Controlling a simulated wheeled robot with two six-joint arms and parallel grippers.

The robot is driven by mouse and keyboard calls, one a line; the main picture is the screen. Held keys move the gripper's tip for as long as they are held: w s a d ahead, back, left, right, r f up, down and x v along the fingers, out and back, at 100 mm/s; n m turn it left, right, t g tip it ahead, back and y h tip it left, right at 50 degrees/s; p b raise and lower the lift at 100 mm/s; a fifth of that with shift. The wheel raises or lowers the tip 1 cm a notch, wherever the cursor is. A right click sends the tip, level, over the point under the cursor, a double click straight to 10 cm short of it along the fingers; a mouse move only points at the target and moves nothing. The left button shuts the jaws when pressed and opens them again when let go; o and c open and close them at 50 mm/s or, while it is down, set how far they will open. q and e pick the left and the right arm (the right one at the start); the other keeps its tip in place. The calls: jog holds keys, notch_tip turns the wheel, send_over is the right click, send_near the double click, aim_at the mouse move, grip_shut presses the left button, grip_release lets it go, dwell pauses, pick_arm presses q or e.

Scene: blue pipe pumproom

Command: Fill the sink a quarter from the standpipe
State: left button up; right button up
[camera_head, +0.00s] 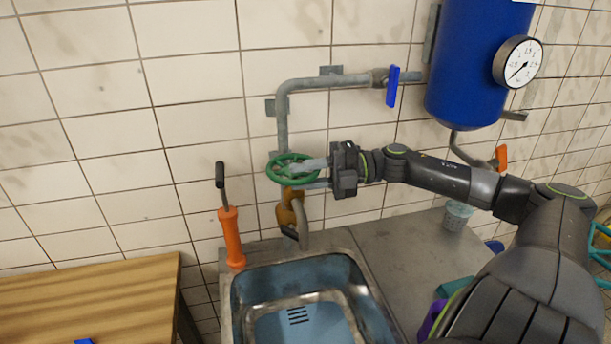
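The steel sink (375,300) stands at the bottom centre. Its inside looks blue with a dark slotted drain on the floor; I cannot tell if water lies in it. The standpipe (282,125) comes down the tiled wall to a green handwheel (273,172). Below the wheel is a brass tap (287,208) with a grey spout over the sink's back edge. My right gripper (305,174) is at the handwheel, its two fingers apart, one across the wheel and one along its lower edge. Whether they clamp it is unclear. My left gripper is out of view.
A blue lever (392,86) sits on the upper pipe. A blue tank (478,60) with a gauge (517,62) hangs at the upper right. An orange-handled tool (231,238) stands left of the sink. A cup (457,215) is on the counter. A wooden table (90,300) is at the left.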

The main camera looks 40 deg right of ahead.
jog(key=shift+o, duration=0.4)
jog(key=shift+s+d, duration=0.3)
jog(key=shift+d, duration=0.15)
jog(key=p+v, duration=0.3)
jog(key=v, duration=0.8)
jog(key=shift+r, duration=0.1)
